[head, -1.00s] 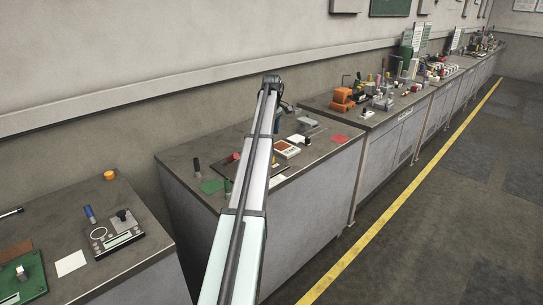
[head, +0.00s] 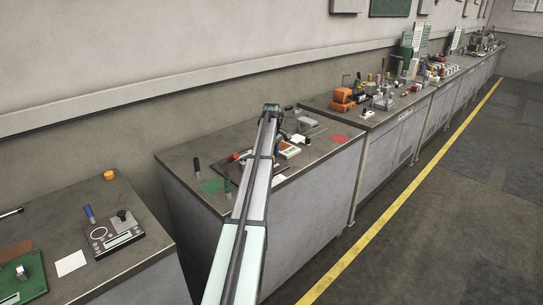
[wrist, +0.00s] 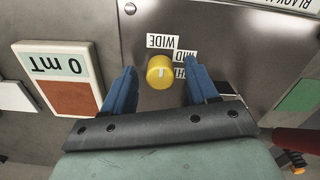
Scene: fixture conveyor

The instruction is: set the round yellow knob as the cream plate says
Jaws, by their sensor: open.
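The round yellow knob (wrist: 158,76) is on a grey metal panel in the wrist view. A short pale mark shows on its top; which label it points at I cannot tell. White labels stand by it, upside down: WIDE (wrist: 163,41), MID (wrist: 184,56) and a third partly hidden one. My gripper (wrist: 160,66) is open, with a blue finger on each side of the knob and gaps between. A white plate with black lettering (wrist: 285,3) is cut off at the top right, reading "BLACK"; whether it is the cream plate I cannot tell.
A dark red object is at the lower right.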

